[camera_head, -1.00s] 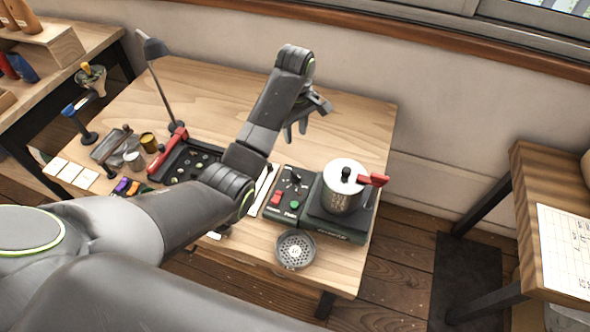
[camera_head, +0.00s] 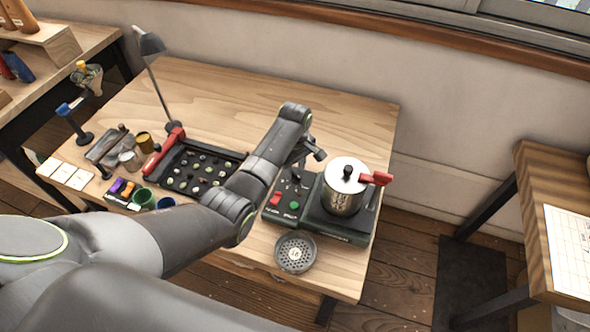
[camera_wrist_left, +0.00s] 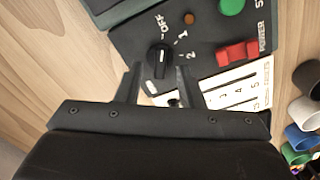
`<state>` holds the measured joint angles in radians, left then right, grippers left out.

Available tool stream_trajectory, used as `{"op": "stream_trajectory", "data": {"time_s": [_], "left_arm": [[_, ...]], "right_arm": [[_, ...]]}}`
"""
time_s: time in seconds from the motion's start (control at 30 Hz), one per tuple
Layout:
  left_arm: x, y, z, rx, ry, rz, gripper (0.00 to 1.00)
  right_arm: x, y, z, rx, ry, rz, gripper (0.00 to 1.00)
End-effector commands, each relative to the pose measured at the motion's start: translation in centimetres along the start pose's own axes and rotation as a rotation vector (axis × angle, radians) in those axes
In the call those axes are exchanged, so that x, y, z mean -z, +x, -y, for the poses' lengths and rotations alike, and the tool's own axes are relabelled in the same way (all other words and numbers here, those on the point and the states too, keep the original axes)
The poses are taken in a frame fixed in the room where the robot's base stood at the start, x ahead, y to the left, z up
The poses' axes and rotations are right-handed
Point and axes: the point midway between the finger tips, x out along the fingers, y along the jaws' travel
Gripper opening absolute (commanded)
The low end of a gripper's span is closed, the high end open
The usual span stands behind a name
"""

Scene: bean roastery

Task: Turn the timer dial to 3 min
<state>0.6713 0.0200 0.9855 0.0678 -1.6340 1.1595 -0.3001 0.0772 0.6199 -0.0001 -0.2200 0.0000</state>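The timer dial (camera_wrist_left: 160,60) is a black knob with a white mark on a dark control panel (camera_wrist_left: 125,38). "OFF", "1" and "2" show around it in the left wrist view; other marks are hidden or unclear. My left gripper (camera_wrist_left: 158,74) is open, its two fingertips on either side of the knob with small gaps. I cannot tell whether either touches it. In the head view the left gripper (camera_head: 303,160) is over the panel's back part, largely covering the dial. My right gripper is not in view.
The panel carries a red power switch (camera_wrist_left: 237,52) and a green button (camera_wrist_left: 231,6). A metal pot (camera_head: 343,190) with a red handle stands right of it. A perforated round dish (camera_head: 295,253) lies in front. A tray of beans (camera_head: 197,170) is to the left. The table's back is clear.

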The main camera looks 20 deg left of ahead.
Motion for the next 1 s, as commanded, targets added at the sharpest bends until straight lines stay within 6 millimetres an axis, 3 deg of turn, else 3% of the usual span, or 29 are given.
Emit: {"op": "stream_trajectory", "data": {"time_s": [0.13, 0.43, 0.7, 1.0], "left_arm": [[-0.03, 1.04, 0.03, 0.001, 0.0, 0.001, 0.35], [-0.02, 1.25, 0.02, 0.0, 0.0, 0.0, 0.35], [-0.01, 1.23, 0.02, 0.0, 0.0, 0.0, 0.02], [0.0, 1.15, 0.02, 0.0, 0.012, 0.0, 0.0]], "right_arm": [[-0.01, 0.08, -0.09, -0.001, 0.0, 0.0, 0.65], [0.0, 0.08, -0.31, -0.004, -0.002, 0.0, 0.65], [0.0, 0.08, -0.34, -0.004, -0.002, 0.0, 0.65], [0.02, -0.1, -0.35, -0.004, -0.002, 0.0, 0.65]]}}
